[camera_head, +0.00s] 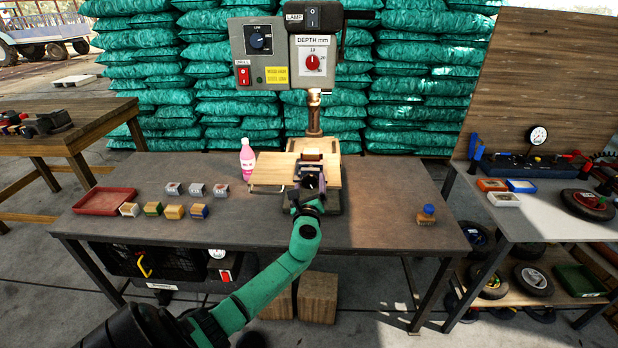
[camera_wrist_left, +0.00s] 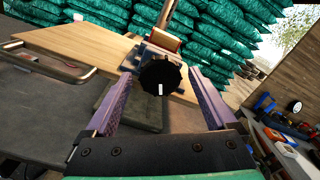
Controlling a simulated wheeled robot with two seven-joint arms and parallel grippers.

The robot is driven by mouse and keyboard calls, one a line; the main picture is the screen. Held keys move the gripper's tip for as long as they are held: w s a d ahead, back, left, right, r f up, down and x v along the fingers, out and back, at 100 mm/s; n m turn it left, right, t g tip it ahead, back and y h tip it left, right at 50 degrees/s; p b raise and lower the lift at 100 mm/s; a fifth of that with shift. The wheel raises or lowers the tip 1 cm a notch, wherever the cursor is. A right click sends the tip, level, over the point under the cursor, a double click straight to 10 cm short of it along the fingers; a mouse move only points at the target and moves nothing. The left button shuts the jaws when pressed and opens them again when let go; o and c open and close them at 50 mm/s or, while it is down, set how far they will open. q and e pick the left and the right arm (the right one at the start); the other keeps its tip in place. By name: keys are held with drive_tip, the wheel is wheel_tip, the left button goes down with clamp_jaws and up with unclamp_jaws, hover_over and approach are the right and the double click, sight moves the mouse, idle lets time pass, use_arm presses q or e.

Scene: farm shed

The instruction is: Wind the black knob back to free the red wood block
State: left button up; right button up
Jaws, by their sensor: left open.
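The black knob (camera_wrist_left: 160,76) faces me in the left wrist view, round with a notched rim and a white mark at its lower edge. Behind it, a reddish block (camera_wrist_left: 165,40) sits in the small clamp on the wooden board; it also shows in the head view (camera_head: 311,156). My left gripper (camera_wrist_left: 155,80) is open, with its purple fingers on either side of the knob and gaps to both. In the head view my left gripper (camera_head: 310,185) is at the front of the clamp and hides most of the knob. My right gripper is out of view.
The drill press box (camera_head: 285,52) rises behind the board (camera_head: 268,170). A pink bottle (camera_head: 247,160) stands left of it. A red tray (camera_head: 104,201) and several small blocks lie on the left. A stamp-like block (camera_head: 427,215) sits right, with clear table around it.

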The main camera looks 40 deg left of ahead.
use_arm(q)
clamp_jaws()
drive_tip(key=shift+f+n+b, duration=0.15)
drive_tip(key=shift+n+b, duration=0.15)
drive_tip(key=shift+b, duration=0.1)
drive_tip(key=n+b, duration=0.6)
drive_tip(key=n, duration=0.1)
drive_tip(key=f+n+b, duration=0.1)
drive_tip(key=n+b, duration=0.2)
drive_tip(key=n, duration=0.1)
drive_tip(key=n+b, duration=0.8)
drive_tip(key=n, duration=0.6)
drive_tip(key=shift+r+n, duration=0.1)
drive_tip(key=shift+n, duration=0.2)
drive_tip(key=shift+c, duration=0.5)
unclamp_jaws()
drive_tip(key=shift+r+n+p, duration=0.35)
drive_tip(key=shift+r+n, duration=0.05)
drive_tip(key=shift+r, duration=0.2)
drive_tip(key=shift+o, duration=0.5)
drive_tip(key=shift+w, duration=0.1)
drive_tip(key=shift+a, duration=0.1)
